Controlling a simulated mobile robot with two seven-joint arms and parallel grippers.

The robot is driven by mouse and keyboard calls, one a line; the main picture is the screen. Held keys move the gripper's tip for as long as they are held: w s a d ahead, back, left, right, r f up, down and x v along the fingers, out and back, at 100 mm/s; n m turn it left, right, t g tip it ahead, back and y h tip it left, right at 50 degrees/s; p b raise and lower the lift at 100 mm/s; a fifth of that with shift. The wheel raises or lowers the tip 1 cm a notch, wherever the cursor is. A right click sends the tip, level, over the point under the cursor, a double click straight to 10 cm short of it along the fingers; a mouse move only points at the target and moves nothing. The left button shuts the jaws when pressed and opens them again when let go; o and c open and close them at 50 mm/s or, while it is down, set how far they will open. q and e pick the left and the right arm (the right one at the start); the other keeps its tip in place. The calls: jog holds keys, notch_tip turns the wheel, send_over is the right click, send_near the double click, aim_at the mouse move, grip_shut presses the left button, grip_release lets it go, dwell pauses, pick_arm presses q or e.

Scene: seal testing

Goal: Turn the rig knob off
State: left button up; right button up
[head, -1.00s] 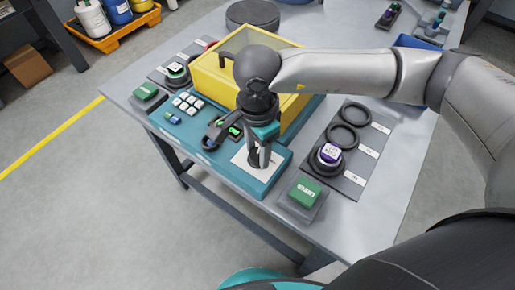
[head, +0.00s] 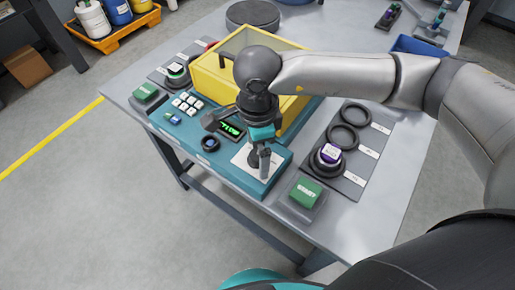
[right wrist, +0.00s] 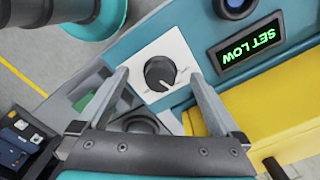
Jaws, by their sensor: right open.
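The rig knob (right wrist: 160,73) is round and dark on a white square plate (right wrist: 172,48) in the right wrist view. A pale mark shows near its lower right edge; I cannot read its setting. My right gripper (right wrist: 159,80) is open, with one finger on each side of the knob, apart from it in this view. In the head view, my right gripper (head: 259,162) hangs over the white plate (head: 242,158) and hides the knob. The rig's display (right wrist: 250,43) shows "SET LOW" in green, upside down. My left gripper is not in view.
A green block (head: 305,193) and a mat with black rings (head: 342,136) lie to the right.

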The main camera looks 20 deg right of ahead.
jog(key=m, duration=0.4)
jog(key=shift+m, duration=0.4)
jog(key=shift+m+p, duration=0.3)
jog(key=shift+m, duration=1.4)
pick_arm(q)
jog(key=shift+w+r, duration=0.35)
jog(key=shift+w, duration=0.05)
pick_arm(e)
jog(key=shift+c, duration=0.2)
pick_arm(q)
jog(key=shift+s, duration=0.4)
pick_arm(e)
grip_shut()
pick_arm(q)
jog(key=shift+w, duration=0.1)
